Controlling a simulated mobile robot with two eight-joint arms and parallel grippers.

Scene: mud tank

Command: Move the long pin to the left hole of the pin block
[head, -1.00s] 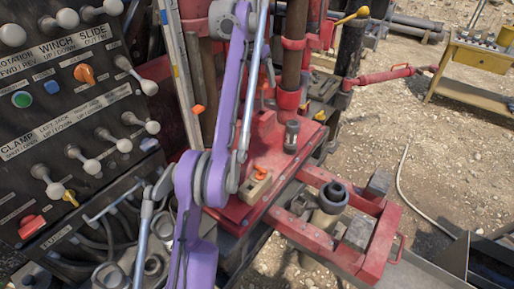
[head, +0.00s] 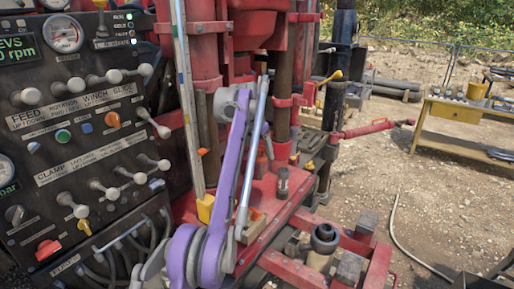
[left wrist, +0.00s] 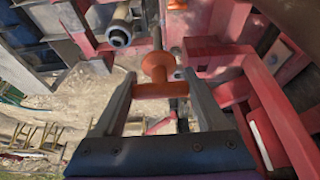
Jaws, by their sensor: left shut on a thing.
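The long pin (left wrist: 157,66) shows in the left wrist view, with an orange crossbar and knob and a thin grey shaft pointing away from the camera. My left gripper (left wrist: 158,78) is shut on its orange handle, one finger at each side. In the head view this gripper is mostly hidden by my purple arm, so I cannot make out the pin there. What looks like the pin block (head: 252,228), a small tan block with an orange piece on top, sits on the red base, partly behind my arm. Its holes cannot be made out. My right gripper is not in view.
The control panel (head: 85,125) with levers stands close at the left. A grey cylinder (head: 283,182) stands on the red base, and a dark round collar (head: 325,238) sits by the red frame. A yellow table (head: 470,120) stands at the back right on open gravel.

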